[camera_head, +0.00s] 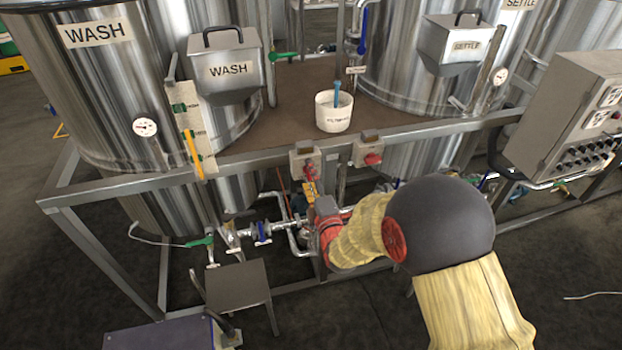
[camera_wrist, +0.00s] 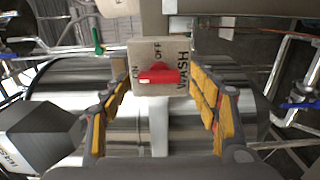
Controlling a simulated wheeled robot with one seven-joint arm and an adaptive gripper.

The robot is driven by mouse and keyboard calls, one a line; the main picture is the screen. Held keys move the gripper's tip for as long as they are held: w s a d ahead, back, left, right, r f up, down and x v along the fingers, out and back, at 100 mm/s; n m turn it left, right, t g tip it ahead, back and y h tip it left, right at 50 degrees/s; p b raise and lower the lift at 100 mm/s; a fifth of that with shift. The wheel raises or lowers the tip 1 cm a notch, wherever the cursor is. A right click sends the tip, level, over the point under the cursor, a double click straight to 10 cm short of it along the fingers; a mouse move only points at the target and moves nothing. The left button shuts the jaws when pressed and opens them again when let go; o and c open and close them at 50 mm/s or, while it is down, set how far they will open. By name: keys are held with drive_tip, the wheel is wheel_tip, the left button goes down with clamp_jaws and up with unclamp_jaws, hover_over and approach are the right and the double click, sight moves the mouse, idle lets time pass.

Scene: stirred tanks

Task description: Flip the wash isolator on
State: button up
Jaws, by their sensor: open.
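The wash isolator (camera_wrist: 145,49) is a grey box marked WASH, ON and OFF, close ahead in the wrist view. Its red handle (camera_wrist: 158,74) lies across the picture, with a small peak toward OFF; I cannot tell for sure which setting it is at. In the head view the isolator (camera_head: 302,156) is on the frame rail, partly hidden by my gripper. My gripper (camera_wrist: 160,80) is open, with yellow-padded fingers either side of the box and nothing between them clearly touched. In the head view my gripper (camera_head: 312,190) is just below the isolator, mostly hidden by my wrist.
A similar isolator with a red handle (camera_head: 372,158) is just right on the same rail (camera_head: 240,162). A white bucket (camera_head: 333,118) stands on the deck above. The wash tank (camera_head: 90,85) and its hopper (camera_head: 224,62) are left, a control panel (camera_head: 570,120) right. Pipes and valves run below.

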drive_tip(key=v, duration=1.2)
idle(0.5)
